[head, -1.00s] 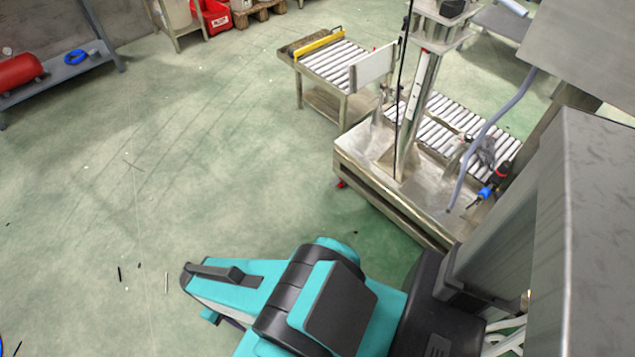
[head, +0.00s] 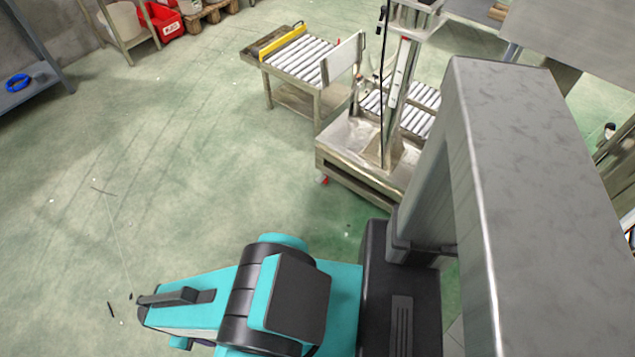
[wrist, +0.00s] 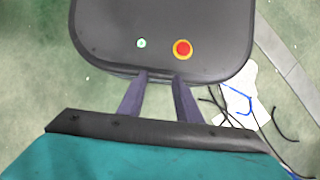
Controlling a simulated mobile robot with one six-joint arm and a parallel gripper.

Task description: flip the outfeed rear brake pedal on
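A stainless machine frame on casters (head: 345,160) stands right of centre in the head view. A small red tab (head: 324,181) shows low at its near left corner, by a caster; I cannot tell whether it is the named pedal or whether it is up or down. Roller conveyors stand behind it (head: 300,58) and on it (head: 415,118). The other casters are hidden. My gripper (wrist: 161,76) is in the wrist view, fingers apart and nothing between them. It points at a dark panel with a green button and a red-yellow stop button, seemingly my own base.
Open green floor (head: 190,190) lies left of the machine. A shelf with a blue ring (head: 17,82) and a red bin (head: 163,22) stand at the back left. My grey column blocks the right.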

